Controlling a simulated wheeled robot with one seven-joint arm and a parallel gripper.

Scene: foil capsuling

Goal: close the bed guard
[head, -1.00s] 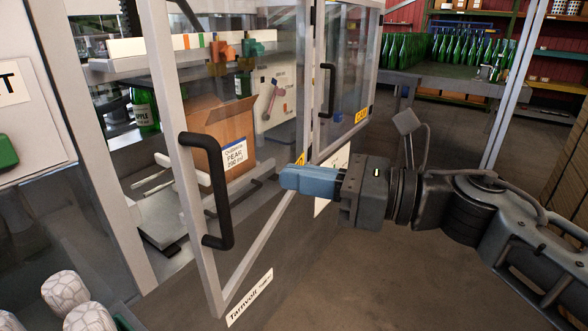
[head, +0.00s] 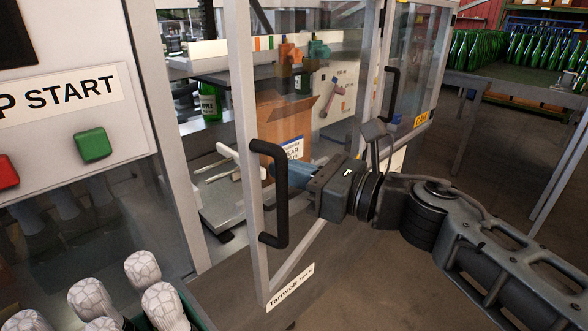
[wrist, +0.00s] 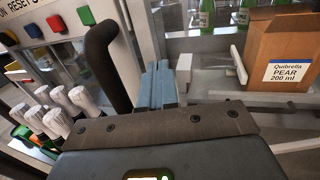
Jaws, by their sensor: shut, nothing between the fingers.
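The bed guard (head: 243,90) is a clear pane in a grey metal frame. It stands swung outward, with a gap between its free left edge and the machine's post (head: 165,130). A black bar handle (head: 282,195) is on that edge; it also shows in the wrist view (wrist: 108,68). My gripper (head: 272,171) is shut and empty, its blue fingers pointing left past the handle and partly hidden behind its bar. In the wrist view the blue fingertips (wrist: 160,72) lie just right of the handle. I cannot tell whether they touch the handle or the frame.
A cardboard box (head: 285,115) labelled pear stands inside the machine behind the pane. A second handled door (head: 415,75) is to the right. White-capped bottles (head: 165,303) stand at the lower left, below a panel with a green button (head: 93,145). Open floor lies at the right.

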